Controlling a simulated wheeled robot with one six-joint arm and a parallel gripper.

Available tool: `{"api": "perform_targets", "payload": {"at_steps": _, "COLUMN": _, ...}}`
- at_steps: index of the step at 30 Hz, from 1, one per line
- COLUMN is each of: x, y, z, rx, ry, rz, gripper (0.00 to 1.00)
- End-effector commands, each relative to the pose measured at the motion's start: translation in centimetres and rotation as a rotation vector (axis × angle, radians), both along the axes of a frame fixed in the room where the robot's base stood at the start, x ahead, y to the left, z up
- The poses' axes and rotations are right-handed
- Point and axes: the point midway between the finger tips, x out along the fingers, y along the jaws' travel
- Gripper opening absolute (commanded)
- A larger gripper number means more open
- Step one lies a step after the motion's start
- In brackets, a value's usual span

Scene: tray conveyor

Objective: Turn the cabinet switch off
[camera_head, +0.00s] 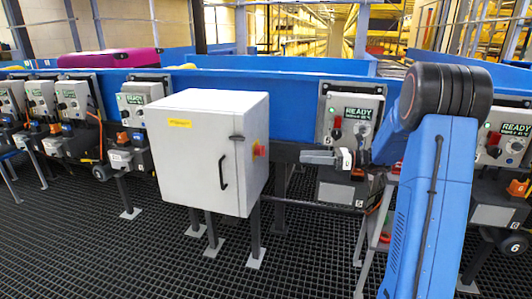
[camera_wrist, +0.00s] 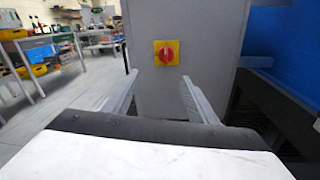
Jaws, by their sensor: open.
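The grey-white cabinet (camera_head: 195,150) stands in front of the blue conveyor in the head view, with a dark handle on its front door. Its switch (camera_head: 259,150) is a red knob on a yellow plate on the cabinet's right side. In the wrist view the switch (camera_wrist: 167,53) is face-on, on the grey cabinet side (camera_wrist: 205,30), with the red grip looking upright. My gripper (camera_wrist: 158,85) is open and empty. Its two fingers point toward the cabinet side, and the switch shows between and slightly above them, apart from them. In the head view my gripper (camera_head: 318,157) is right of the switch.
Control boxes with READY displays (camera_head: 350,118) line the blue conveyor (camera_head: 300,90); one is just behind my gripper. A magenta case (camera_head: 110,58) lies at the back left. Dark grating floor (camera_head: 100,250) is clear in front. A bench (camera_wrist: 45,45) stands far left in the wrist view.

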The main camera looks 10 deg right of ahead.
Motion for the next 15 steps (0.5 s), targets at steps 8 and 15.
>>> {"api": "perform_targets", "payload": {"at_steps": 8, "x": 1.3, "y": -0.5, "z": -0.2, "rx": 0.045, "ry": 0.013, "rz": -0.024, "gripper": 0.53}}
{"api": "perform_targets", "payload": {"at_steps": 15, "x": 2.9, "y": 2.8, "z": -0.2, "rx": 0.043, "ry": 0.013, "rz": -0.022, "gripper": 0.53}}
